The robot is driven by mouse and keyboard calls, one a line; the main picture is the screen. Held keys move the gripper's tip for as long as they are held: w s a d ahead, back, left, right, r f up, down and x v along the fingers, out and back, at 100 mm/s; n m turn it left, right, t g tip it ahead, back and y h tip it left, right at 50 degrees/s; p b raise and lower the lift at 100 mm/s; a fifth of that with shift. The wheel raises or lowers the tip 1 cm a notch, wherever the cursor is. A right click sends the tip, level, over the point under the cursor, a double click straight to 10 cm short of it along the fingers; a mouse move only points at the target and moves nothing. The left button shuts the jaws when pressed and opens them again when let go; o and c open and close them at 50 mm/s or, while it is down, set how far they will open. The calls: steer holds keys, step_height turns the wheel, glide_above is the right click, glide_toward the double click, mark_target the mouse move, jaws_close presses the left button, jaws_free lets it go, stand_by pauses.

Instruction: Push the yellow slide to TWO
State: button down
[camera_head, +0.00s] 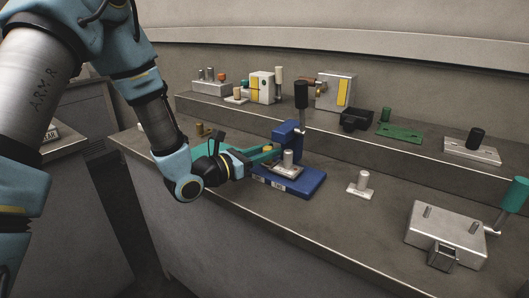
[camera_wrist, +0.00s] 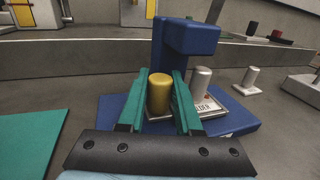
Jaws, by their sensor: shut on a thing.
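The yellow slide's knob (camera_wrist: 159,92) is an upright yellow cylinder between the two green fingers of my gripper (camera_wrist: 162,88) in the wrist view. The fingers are shut on it. In the head view only the top of the yellow knob (camera_head: 268,149) shows by my gripper (camera_head: 264,154). It stands at the left side of a blue fixture (camera_head: 309,182) with an upright post and a black-handled lever. Small white labels (camera_head: 278,187) sit on the base's front edge, too small to read. The slide's lower part is hidden.
A silver peg on a plate (camera_head: 288,161) stands on the fixture, just right of my fingers. Another silver peg (camera_head: 361,187) stands to the right on the bench. A grey box with a green-handled crank (camera_head: 445,232) is at the far right. Several parts line the rear shelf.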

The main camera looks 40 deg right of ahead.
steer(key=shift+s, duration=0.3)
steer(key=c, duration=0.6)
jaws_free()
steer(key=shift+w+a+f, duration=0.1)
steer(key=shift+w+a, duration=0.05)
steer(key=shift+a, duration=0.3)
steer(key=a+b, duration=0.1)
steer(key=a, duration=0.4)
steer(key=a+b, duration=0.1)
steer(key=a, duration=0.3)
steer(key=shift+w+a, duration=0.2)
steer(key=shift+a, duration=0.2)
